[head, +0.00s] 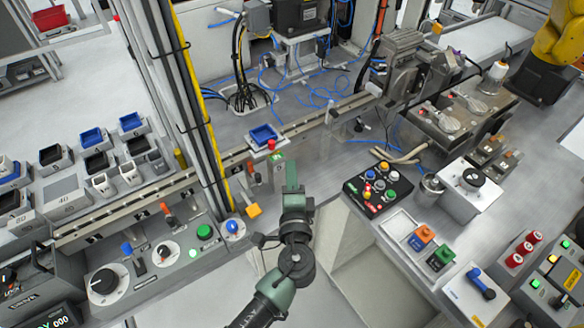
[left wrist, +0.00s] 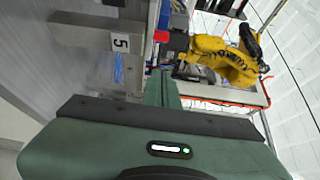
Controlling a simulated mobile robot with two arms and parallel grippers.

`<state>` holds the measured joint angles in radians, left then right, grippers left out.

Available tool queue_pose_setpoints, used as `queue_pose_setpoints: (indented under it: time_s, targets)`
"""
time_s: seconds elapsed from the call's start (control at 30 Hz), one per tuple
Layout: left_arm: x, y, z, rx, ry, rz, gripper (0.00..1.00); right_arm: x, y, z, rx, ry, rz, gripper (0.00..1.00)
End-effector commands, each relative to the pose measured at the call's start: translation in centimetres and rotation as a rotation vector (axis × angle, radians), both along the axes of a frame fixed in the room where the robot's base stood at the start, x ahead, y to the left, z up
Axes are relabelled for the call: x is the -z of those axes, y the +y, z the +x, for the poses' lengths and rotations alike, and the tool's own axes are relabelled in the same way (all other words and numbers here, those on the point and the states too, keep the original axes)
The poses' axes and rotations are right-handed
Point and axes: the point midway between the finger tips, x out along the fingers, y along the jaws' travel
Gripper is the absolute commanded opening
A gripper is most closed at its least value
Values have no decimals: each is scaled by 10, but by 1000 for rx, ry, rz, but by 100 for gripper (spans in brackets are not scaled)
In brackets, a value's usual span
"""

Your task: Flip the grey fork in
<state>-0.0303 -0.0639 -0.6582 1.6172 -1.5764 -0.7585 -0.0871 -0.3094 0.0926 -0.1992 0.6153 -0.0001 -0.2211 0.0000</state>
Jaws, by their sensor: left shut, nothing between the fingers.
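My left gripper (head: 291,168) is dark green and shut, with nothing between its fingers. It points up the picture, just right of a small box with a red button (head: 271,145) and a green front. In the left wrist view its shut fingers (left wrist: 162,88) point toward the rail equipment. I cannot pick out the grey fork with certainty. A small grey upright piece (head: 334,114) stands at the rail, up and right of the gripper and apart from it. My right gripper is not in view.
A blue tray (head: 264,134) sits behind the red-button box. An orange-yellow knob (head: 253,210) and a blue knob (head: 233,227) are left of my gripper. A black button box (head: 377,190) stands to the right. A plate marked 5 (left wrist: 121,43) shows in the left wrist view.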

Motion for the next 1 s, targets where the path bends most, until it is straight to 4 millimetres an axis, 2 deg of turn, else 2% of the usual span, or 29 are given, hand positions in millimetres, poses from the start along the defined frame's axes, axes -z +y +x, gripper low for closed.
queue_pose_setpoints:
  time_s: [0.17,0.3,0.43,0.6,1.0]
  targets:
    - [4,-3,-28,1,2,-1,0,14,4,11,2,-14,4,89]
    - [5,-6,-52,1,2,0,0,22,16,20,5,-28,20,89]
    - [3,-7,-68,1,1,-1,0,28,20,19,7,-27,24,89]
    - [1,-8,-76,0,0,1,0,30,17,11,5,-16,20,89]
    - [0,-8,-76,0,0,1,0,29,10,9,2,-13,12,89]
